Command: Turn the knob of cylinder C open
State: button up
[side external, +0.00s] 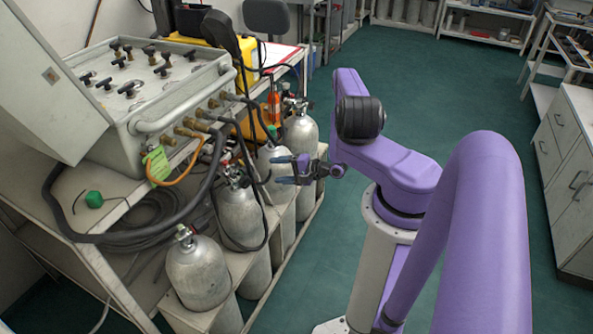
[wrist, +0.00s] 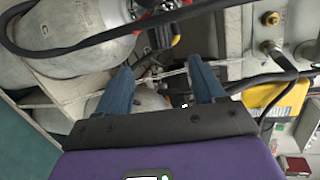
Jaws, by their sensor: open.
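Several grey cylinders stand in a row beside the bench: a front one (side external: 200,277), a second (side external: 240,217), a third (side external: 275,160) and a rear one (side external: 301,133). Contact cannot be told. In the wrist view the open fingers (wrist: 160,78) straddle a gap with dark fittings and a thin metal rail beyond. A cylinder (wrist: 75,38) lies at upper left. No knob is clearly between the fingers.
A grey valve panel (side external: 150,90) with black knobs stands on the bench, left of the cylinders. Black hoses (side external: 215,165) hang around the cylinder tops. A yellow case (wrist: 280,98) shows at right in the wrist view. The green floor (side external: 400,90) behind my arm is clear.

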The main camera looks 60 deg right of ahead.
jog(key=v, duration=0.6)
jog(key=w+a+r+n+g+y, duration=0.5)
jog(key=w+a+r+n+y, duration=0.15)
jog(key=a+r+y, duration=0.25)
jog(key=s+a+r+n+g+y, duration=0.2)
jog(key=s+a+r+n+g, duration=0.1)
jog(key=a+r+n+g, duration=0.7)
jog(key=s+a+r+n+h, duration=0.5)
jog(key=s+r+n+h, duration=0.1)
jog(key=s, duration=0.4)
jog(key=s+a+r+n+h, duration=0.5)
jog(key=s+n, duration=0.3)
jog(key=s, duration=0.3)
jog(key=shift+r+t+h, duration=0.3)
jog(key=shift+r+h, duration=0.4)
jog(key=shift+h, duration=0.1)
